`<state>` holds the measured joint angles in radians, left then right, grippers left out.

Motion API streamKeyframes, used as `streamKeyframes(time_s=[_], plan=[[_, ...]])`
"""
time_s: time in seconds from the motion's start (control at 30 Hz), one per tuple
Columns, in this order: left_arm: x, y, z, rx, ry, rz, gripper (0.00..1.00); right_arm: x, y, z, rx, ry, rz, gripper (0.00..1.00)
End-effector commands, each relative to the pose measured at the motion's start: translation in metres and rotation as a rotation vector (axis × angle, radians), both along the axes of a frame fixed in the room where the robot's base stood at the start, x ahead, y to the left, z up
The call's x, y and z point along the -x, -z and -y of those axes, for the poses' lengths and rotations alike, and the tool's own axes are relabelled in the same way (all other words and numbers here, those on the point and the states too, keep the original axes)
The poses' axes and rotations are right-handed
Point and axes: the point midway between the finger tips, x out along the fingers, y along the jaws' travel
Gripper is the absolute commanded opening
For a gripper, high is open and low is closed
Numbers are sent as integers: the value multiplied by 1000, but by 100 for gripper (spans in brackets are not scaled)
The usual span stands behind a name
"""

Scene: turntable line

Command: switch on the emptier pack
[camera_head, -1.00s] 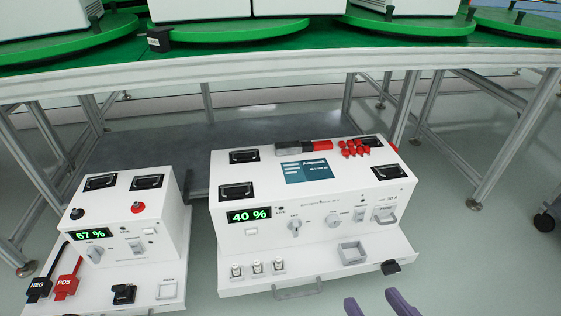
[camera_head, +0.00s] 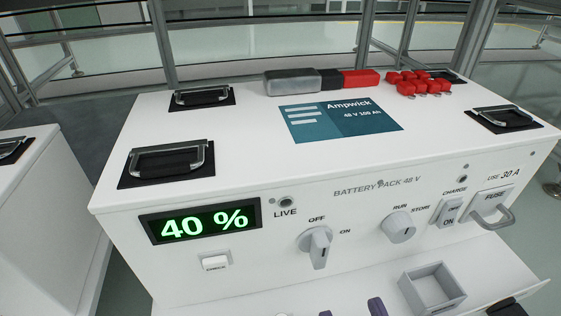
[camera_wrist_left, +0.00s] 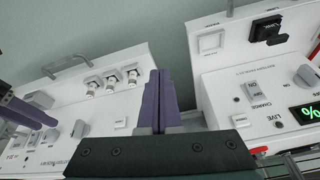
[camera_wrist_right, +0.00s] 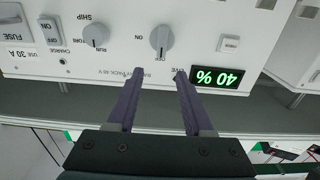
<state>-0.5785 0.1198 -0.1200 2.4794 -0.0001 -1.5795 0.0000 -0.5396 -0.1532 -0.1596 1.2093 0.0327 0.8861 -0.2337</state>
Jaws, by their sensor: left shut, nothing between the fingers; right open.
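The white 40% pack (camera_head: 330,170) fills the head view, its display (camera_head: 197,224) lit green. Its OFF/ON knob (camera_head: 318,246) stands upright, in line with OFF; the LIVE lamp looks grey. My right gripper (camera_head: 350,310) is open at the bottom edge of the head view. In the right wrist view its fingertips (camera_wrist_right: 158,74) are apart, in front of the panel near that knob (camera_wrist_right: 160,41). My left gripper (camera_wrist_left: 163,75) is shut and empty by the gap between the packs. The other pack (camera_wrist_left: 225,75) shows beside it, its number cut off.
The other pack's edge (camera_head: 40,200) is at the left of the head view. The 40% pack carries a RUN/STORE knob (camera_head: 398,228), a CHARGE switch (camera_head: 448,210), a fuse handle (camera_head: 492,212) and an open square holder (camera_head: 432,290). Red caps (camera_head: 415,84) lie on top.

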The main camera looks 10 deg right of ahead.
Motion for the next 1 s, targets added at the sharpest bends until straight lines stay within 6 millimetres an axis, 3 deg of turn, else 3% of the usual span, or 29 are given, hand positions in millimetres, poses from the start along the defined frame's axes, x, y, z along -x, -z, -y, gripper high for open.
streamKeyframes(time_s=[0.17,0.4,0.6,1.0], plan=[[0,8,0,0,0,0,0,-15,2,-1,-1,2,7,51],[1,28,0,0,0,-4,0,-62,3,-2,-2,2,8,51],[1,40,0,0,0,-3,0,-90,2,-3,-1,2,6,51],[1,41,0,0,0,-2,0,-98,0,-4,-1,1,2,50]])
